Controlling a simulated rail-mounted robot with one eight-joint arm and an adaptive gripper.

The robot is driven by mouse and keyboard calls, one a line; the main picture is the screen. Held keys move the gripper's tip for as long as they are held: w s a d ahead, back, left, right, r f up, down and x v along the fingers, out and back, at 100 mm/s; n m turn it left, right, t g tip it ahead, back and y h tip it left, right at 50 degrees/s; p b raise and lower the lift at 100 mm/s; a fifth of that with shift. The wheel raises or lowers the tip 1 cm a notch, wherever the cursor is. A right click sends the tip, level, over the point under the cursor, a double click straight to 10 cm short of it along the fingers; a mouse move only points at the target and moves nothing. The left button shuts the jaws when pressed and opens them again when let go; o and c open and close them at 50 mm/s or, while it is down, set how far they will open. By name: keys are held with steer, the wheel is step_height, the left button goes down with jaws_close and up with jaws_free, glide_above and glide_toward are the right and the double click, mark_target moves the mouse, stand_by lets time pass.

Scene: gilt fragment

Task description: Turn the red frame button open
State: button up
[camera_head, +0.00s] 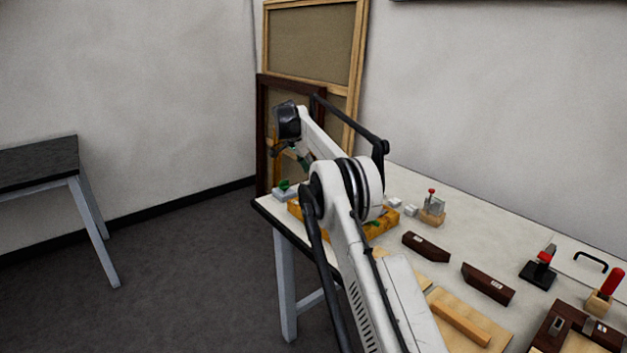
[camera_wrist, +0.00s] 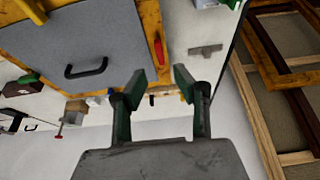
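In the wrist view, the red frame button (camera_wrist: 158,48) is a small elongated red piece on the right-hand rail of the gilt frame (camera_wrist: 176,30), lying roughly along the rail. A grey panel (camera_wrist: 90,45) with a black handle (camera_wrist: 87,68) fills the frame. My gripper (camera_wrist: 159,80) is open and empty, its two green-tipped fingers apart, with the red button beyond the gap between them in the picture. I cannot tell the remaining distance. In the head view, the gilt frame (camera_head: 384,222) lies on the table, mostly behind my arm; the red button is not visible there.
The white table (camera_head: 450,220) holds dark blocks (camera_head: 426,246), a red-handled clamp (camera_head: 541,263) and a wooden block with a red knob (camera_head: 432,214). Large frames (camera_head: 352,100) lean against the wall behind. Open floor (camera_head: 170,270) lies left of the table.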

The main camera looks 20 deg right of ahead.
steer(key=shift+v, duration=2.2)
steer(key=s+a+r+n+t+y, duration=0.1)
steer(key=s+a+r+n, duration=0.1)
steer(key=s+a+r, duration=0.3)
steer(key=s+a+r+n+t, duration=0.1)
steer(key=s+a+r+n, duration=0.1)
steer(key=s+r, duration=0.45)
steer(key=s+a+r+n+t+y, duration=0.1)
steer(key=s+a+r+n, duration=0.15)
steer(key=s, duration=0.45)
steer(key=s+a+r+n, duration=0.2)
steer(key=s+a+r, duration=0.15)
steer(key=s, duration=0.25)
steer(key=s+a+f+n+t+y, duration=0.1)
steer(key=s+a+f+n, duration=0.15)
steer(key=s, duration=0.65)
steer(key=s+a+f+n+t, duration=0.1)
steer(key=s+a, duration=0.3)
steer(key=s, duration=0.5)
steer(key=s+a+f+n, duration=0.1)
steer(key=s+f, duration=0.5)
steer(key=s, duration=0.1)
steer(key=s+a+f+n+t+y, duration=0.1)
steer(key=s+a+f+n, duration=0.1)
steer(key=s+f, duration=0.4)
steer(key=s, duration=0.2)
steer(key=shift+s+a+n, duration=0.3)
